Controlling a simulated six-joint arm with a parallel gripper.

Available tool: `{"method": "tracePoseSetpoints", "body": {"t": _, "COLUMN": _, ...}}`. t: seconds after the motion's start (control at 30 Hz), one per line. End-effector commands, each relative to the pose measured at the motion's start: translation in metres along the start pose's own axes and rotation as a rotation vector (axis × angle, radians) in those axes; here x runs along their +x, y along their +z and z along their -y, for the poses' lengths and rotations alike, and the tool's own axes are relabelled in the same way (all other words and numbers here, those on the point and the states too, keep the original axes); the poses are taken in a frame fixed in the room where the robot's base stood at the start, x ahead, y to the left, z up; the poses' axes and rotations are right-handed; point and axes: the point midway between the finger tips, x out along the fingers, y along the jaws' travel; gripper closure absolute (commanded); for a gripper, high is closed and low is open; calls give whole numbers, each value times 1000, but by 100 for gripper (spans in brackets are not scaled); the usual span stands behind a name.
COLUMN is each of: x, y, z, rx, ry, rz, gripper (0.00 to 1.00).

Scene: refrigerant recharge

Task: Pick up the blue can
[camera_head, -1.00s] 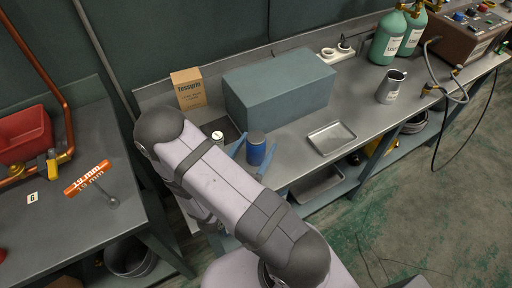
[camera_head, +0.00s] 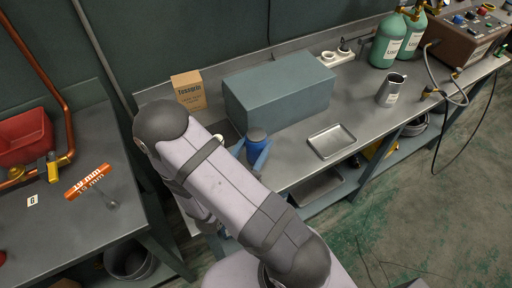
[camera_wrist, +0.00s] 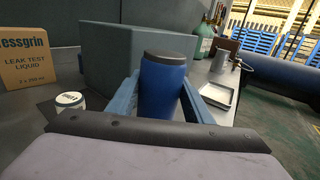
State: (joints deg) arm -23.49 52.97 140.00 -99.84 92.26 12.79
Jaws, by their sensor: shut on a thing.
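The blue can (camera_head: 256,140) with a dark grey lid stands upright on the grey bench, in front of the blue-grey box. It also shows in the wrist view (camera_wrist: 162,90), between my two blue fingers. My gripper (camera_head: 254,152) is shut on the can, one finger on each side of it. The lower part of the can is hidden behind my wrist in the wrist view, so I cannot tell whether its base touches the bench.
A blue-grey box (camera_head: 280,94) stands close behind the can. A small white-lidded jar (camera_wrist: 69,99) is to the left, near a cardboard carton (camera_head: 188,91). A metal tray (camera_head: 331,141) lies to the right, with a metal jug (camera_head: 391,90) and green cylinders (camera_head: 388,40) beyond.

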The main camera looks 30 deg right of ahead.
Motion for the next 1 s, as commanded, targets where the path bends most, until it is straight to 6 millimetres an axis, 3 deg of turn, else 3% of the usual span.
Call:
{"method": "tracePoseSetpoints", "body": {"t": 0.5, "x": 0, "y": 95, "z": 0, "rx": 0, "ry": 0, "rz": 2, "gripper": 85}}
{"method": "tracePoseSetpoints", "body": {"t": 0.8, "x": 0, "y": 133, "z": 0, "rx": 0, "ry": 0, "rz": 2, "gripper": 85}}
{"method": "tracePoseSetpoints", "body": {"t": 1.0, "x": 0, "y": 148, "z": 0, "rx": 0, "ry": 0, "rz": 2, "gripper": 85}}
